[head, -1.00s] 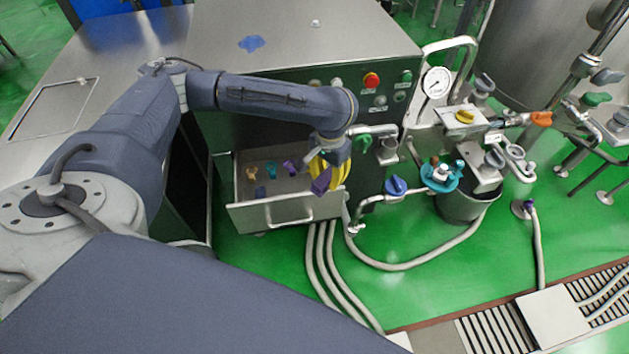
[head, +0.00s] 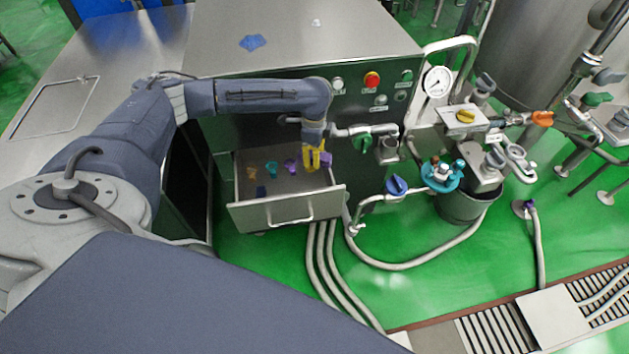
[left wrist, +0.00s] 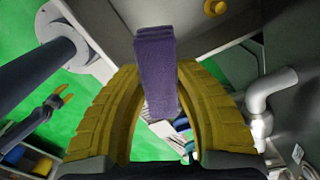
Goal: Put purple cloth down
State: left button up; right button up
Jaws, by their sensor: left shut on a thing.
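My left gripper (head: 318,160) has yellow fingers and is shut on the purple cloth (head: 327,159), at the right end of the open drawer in the head view. In the left wrist view the purple cloth (left wrist: 155,75) is a folded strip between the fingers (left wrist: 150,115), standing out beyond them. The cloth appears to be over the drawer's right side; its height above it I cannot tell.
The open metal drawer (head: 285,212) holds small orange (head: 252,172), teal (head: 271,169), purple (head: 290,165) and dark blue (head: 261,191) pieces. Pipes and valves stand close on the right. A blue cloth (head: 252,42) lies on the cabinet top (head: 330,35).

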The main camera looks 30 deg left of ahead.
pick_arm(q)
jog(key=shift+w+a+m, duration=0.2)
jog(key=shift+w+m, duration=0.05)
jog(key=shift+m, duration=1.65)
jog(key=shift+d+f, duration=0.1)
jog(key=shift+f, duration=0.15)
notch_tip(320, 180, down, 20)
jog(key=shift+r, duration=0.2)
jog(key=shift+f, duration=0.15)
jog(key=o, duration=1)
